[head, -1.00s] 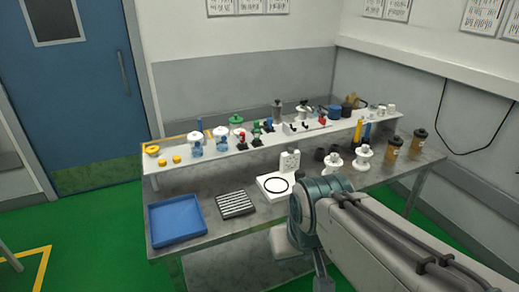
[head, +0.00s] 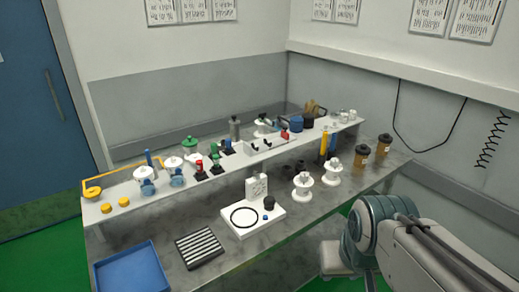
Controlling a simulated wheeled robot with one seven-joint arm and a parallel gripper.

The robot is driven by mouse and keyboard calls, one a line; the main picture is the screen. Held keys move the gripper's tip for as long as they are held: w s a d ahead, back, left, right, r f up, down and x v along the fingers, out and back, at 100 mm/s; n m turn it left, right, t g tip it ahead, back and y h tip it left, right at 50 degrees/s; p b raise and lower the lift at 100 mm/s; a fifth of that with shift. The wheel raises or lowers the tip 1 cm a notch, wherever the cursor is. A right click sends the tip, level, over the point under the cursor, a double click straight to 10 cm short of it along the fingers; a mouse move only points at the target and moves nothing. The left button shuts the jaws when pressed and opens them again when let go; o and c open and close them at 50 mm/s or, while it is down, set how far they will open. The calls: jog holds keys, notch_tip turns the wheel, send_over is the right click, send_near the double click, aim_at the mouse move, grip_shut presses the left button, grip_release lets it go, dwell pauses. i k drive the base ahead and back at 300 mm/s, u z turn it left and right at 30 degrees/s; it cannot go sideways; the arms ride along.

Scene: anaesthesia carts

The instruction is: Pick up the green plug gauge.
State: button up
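On the raised white shelf of the bench stand small coloured pieces on black bases. One has a green top (head: 214,149) and looks most like the green plug gauge, but it is too small to be sure. A similar red piece (head: 199,165) stands just in front of it to the left. A larger green-topped white piece (head: 190,143) stands behind them. My gripper is out of view; only part of my arm shows at the lower right, apart from the shelf.
The grey bench (head: 215,275) holds a blue tray (head: 132,270), a ribbed block (head: 200,246), a white fixture (head: 252,219) with a black ring, white spools (head: 302,184) and amber bottles (head: 361,157). The shelf (head: 110,212) is crowded. Green floor shows at the left.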

aim_at(216, 158)
jog(key=z, duration=0.3)
jog(key=i, duration=0.65)
jog(key=u, duration=0.65)
jog(key=i, duration=0.7)
jog(key=u, duration=0.8)
